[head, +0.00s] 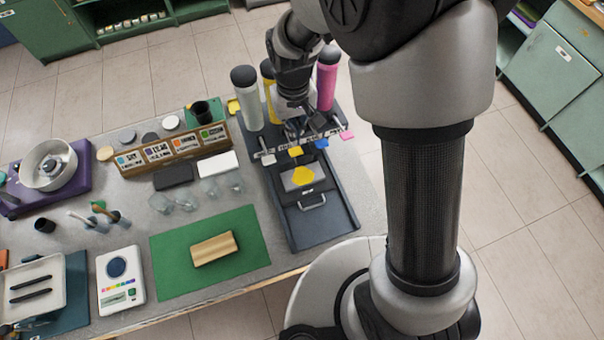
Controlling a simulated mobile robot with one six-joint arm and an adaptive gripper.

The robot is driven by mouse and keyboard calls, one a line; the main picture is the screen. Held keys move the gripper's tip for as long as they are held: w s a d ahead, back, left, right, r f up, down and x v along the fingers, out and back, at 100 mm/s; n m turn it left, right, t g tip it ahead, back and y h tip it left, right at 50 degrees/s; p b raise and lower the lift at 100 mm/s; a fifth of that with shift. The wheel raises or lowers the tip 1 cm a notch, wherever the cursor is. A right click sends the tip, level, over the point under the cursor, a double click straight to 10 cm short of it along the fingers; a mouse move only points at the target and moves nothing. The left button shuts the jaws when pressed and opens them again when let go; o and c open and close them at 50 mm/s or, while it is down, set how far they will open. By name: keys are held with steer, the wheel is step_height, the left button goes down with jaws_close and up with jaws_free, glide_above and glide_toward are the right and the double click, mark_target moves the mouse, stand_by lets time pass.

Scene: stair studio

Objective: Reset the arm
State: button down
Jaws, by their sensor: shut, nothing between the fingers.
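My gripper (296,120) is small in the head view and hangs over the dark tray unit (323,212) at the right end of the table. It is shut and empty. Its fingertips are partly lost against the dark parts behind them. Just below it are a row of labels and small yellow, blue and pink tabs; I cannot tell whether it touches them. My arm runs down the right side of the view and hides part of the floor and the table's right end.
Tall bottles, one pale (246,105) and one pink (326,80), stand close around my gripper. A green mat (172,262) with a wooden block (214,248), small glasses, a labelled rack (171,152) and a white scale (120,278) lie left. Floor is clear at right.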

steer(key=shift+r+p, duration=0.4)
steer(key=shift+r, duration=0.5)
steer(key=s+d+r+m+t+b, duration=0.2)
steer(key=s+d+b, duration=0.6)
steer(key=b, duration=0.5)
steer(key=s+d+f+m+t+b, duration=0.1)
steer(key=s+d+f+b, duration=0.3)
steer(key=s+b, duration=0.6)
steer(key=shift+s+d+f+t+b, duration=0.3)
steer(key=shift+s+f+t, duration=0.4)
steer(key=shift+s+t, duration=0.15)
